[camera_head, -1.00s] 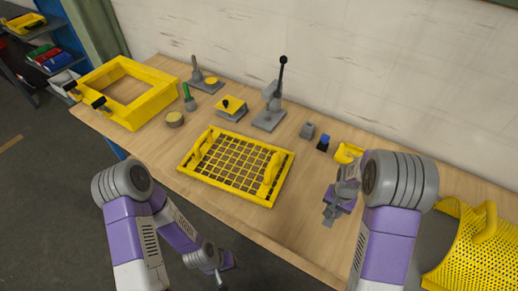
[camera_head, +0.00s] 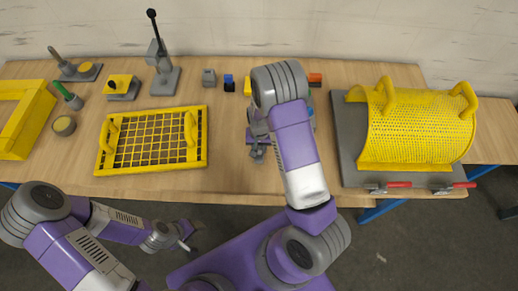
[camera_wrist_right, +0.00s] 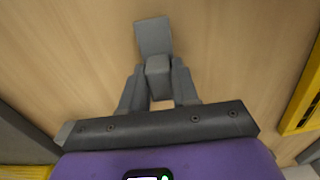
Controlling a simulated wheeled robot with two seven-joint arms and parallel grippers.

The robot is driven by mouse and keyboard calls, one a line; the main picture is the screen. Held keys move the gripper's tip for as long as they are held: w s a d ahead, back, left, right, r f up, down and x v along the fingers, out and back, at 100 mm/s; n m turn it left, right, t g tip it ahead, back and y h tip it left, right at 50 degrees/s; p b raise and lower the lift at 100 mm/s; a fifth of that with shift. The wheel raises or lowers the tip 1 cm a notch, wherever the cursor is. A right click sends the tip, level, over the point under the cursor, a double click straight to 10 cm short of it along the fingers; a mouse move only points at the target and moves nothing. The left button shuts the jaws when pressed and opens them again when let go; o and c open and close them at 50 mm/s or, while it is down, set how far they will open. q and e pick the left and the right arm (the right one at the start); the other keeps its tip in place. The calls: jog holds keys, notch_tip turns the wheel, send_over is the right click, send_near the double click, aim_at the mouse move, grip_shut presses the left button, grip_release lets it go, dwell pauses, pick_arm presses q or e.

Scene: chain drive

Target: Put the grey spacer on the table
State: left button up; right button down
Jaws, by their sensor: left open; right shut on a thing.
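The grey spacer (camera_wrist_right: 153,37) is a small grey piece in my right gripper (camera_wrist_right: 158,78). In the right wrist view it sticks out beyond the two fingers, above bare wood; I cannot tell whether it touches the table. In the head view my right gripper (camera_head: 257,152) is over the front middle of the wooden table (camera_head: 228,125), partly hidden by my own arm. My left gripper (camera_head: 184,243) is open and empty, low in front of the table edge, above the floor.
A yellow grid tray (camera_head: 153,168) lies left of my right gripper. A perforated yellow guard (camera_head: 415,135) on a grey base stands to the right. A grey block (camera_head: 208,77) and a blue-black item (camera_head: 229,83) stand behind.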

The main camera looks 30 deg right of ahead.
jog(key=shift+w+f, duration=0.1)
jog(key=shift+f, duration=0.75)
jog(key=shift+f, duration=0.1)
jog(key=c, duration=0.8)
grip_release()
jog(key=shift+c, duration=0.2)
jog(key=shift+r, duration=0.2)
notch_tip(320, 180, up, 12)
jog(key=shift+f+p, duration=0.1)
jog(key=shift+p, duration=0.75)
